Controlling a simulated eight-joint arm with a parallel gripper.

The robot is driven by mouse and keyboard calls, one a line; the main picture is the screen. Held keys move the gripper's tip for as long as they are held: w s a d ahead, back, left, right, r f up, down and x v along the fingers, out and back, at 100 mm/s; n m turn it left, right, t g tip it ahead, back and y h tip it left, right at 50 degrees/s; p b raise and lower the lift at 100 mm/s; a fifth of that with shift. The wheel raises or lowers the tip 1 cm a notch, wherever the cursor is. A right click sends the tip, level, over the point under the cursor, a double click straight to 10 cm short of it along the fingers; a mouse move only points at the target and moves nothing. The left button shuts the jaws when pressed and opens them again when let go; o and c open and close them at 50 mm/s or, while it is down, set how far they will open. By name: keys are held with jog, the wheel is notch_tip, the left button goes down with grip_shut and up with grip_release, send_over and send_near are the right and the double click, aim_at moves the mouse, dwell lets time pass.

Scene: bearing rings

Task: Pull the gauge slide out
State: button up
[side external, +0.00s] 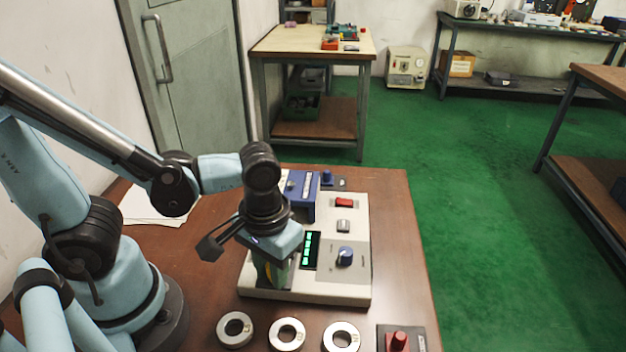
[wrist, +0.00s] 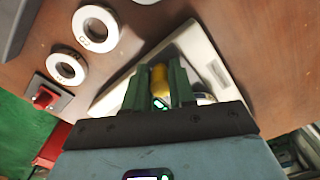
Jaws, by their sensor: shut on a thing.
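My gripper (wrist: 158,84) points down at the left front part of this box. Its green fingers are shut on a yellow rounded piece, apparently the handle of the gauge slide (wrist: 159,77). In the side view my gripper (side external: 271,277) hides most of this piece. How far the slide sits in or out of the box cannot be told.
Three metal rings lie in front of the box: left (side external: 235,329), middle (side external: 286,334) and right (side external: 341,338). A dark block with a red knob (side external: 399,341) stands at their right. A blue block (side external: 301,190) is at the box's back. The table's right side is clear.

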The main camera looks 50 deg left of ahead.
jog(key=shift+d, duration=0.25)
jog(key=o, duration=0.7)
jog(key=shift+a+r, duration=0.1)
jog(key=shift+r, duration=3.4)
jog(key=shift+w+a, duration=0.25)
jog(key=w+a+t, duration=0.1)
jog(key=w+a+m+t, duration=0.1)
jog(key=w+t, duration=0.1)
jog(key=w+a+r+t, duration=0.1)
jog(key=a, duration=0.1)
jog(key=shift+w+m+h, duration=0.3)
jog(key=shift+w+h, duration=0.1)
jog(key=w+a+t, duration=0.1)
jog(key=w+a+r+m+t, duration=0.1)
jog(key=a+t, duration=0.1)
jog(key=shift+w+a+r+y, duration=0.3)
jog(key=shift+w+a+r, duration=0.05)
jog(key=shift+w+r, duration=0.05)
